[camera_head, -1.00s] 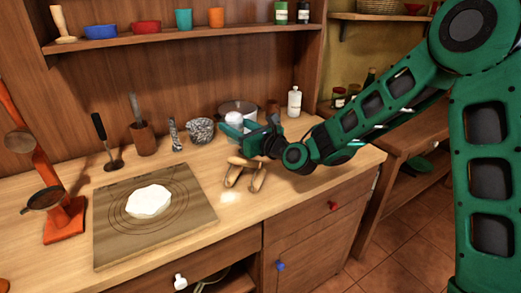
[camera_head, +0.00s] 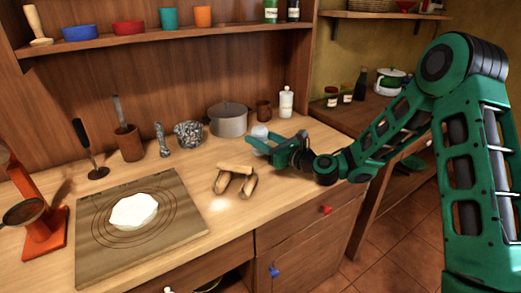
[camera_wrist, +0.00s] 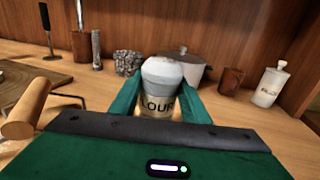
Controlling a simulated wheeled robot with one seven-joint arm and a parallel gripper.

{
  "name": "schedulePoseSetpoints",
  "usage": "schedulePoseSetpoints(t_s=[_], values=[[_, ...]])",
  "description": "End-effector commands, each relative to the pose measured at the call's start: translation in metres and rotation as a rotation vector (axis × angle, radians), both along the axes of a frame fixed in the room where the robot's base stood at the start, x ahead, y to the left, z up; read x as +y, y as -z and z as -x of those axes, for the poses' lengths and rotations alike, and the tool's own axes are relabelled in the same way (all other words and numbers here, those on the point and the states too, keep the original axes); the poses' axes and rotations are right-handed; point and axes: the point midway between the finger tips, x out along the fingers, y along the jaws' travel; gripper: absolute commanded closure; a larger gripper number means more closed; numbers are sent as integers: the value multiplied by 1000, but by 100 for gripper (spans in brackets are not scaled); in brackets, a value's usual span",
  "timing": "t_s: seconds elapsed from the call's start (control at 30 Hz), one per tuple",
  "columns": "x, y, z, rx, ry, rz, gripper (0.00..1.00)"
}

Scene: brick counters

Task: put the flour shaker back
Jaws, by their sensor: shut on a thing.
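The flour shaker (camera_wrist: 160,82) has a pale rounded top and a label reading "LOUR" in the wrist view. It stands between the fingers of my gripper (camera_wrist: 157,100), which is shut on it.
A grey lidded pot (camera_head: 228,121), a brown cup (camera_head: 263,110) and a white bottle (camera_head: 286,103) stand behind the gripper. A board (camera_head: 95,240) with white dough (camera_head: 134,210) is further left. Counter right of the gripper is clear.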

Motion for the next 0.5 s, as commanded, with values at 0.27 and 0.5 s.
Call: schedulePoseSetpoints(t_s=[0.27,0.5], values=[[0,31,0,3,-1,-1,83],[0,40,0,-1,0,-1,83]])
